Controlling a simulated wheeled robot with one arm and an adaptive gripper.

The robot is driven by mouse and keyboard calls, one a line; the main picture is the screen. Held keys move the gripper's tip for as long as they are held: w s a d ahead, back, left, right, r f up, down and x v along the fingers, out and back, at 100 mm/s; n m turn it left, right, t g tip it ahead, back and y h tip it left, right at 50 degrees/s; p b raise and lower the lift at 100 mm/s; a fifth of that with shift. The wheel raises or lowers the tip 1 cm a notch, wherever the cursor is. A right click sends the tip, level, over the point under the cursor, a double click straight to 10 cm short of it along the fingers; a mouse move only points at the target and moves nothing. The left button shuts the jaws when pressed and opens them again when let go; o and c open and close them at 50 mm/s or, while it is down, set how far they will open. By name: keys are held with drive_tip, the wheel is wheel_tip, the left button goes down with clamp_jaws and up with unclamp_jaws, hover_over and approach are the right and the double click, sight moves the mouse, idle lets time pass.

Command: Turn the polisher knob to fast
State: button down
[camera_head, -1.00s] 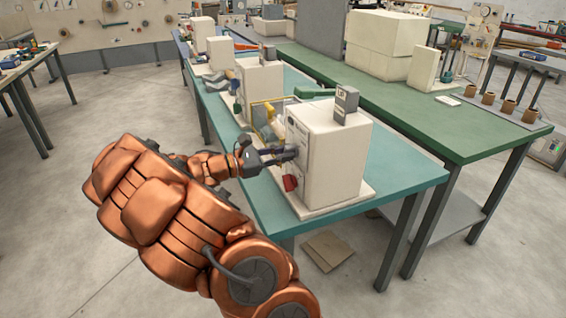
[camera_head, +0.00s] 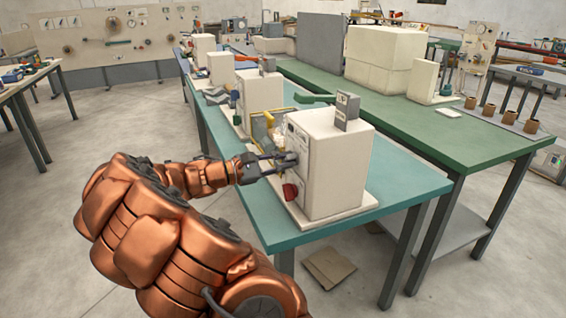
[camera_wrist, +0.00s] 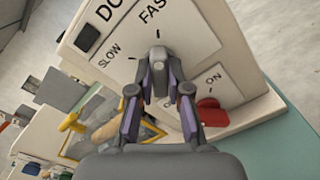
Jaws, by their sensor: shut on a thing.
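The polisher is a cream box (camera_head: 340,165) with a small grey box on top, standing at the near end of the teal bench. The wrist view shows its tilted front panel (camera_wrist: 190,35), with SLOW at left and FAS(T) at top. A dark grey knob (camera_wrist: 158,72) sits below these labels. My gripper (camera_wrist: 158,98) has its fingers on both sides of the knob, shut on it. In the head view my gripper (camera_head: 284,163) meets the front face. The knob is largely hidden there, and its exact pointing is unclear.
A red switch (camera_wrist: 212,112) by the ON label is close to the right finger. A yellow-handled part (camera_wrist: 72,123) lies at left in the wrist view. More cream machines (camera_head: 262,100) stand farther along the teal bench (camera_head: 405,183). A green bench (camera_head: 470,140) runs behind.

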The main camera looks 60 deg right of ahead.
drive_tip(key=c, duration=1.1)
unclamp_jaws()
drive_tip(key=shift+a, duration=0.1)
drive_tip(key=v, duration=1.1)
drive_tip(key=shift+w+a, duration=0.25)
drive_tip(key=shift+a, duration=0.05)
drive_tip(key=shift+s, duration=0.1)
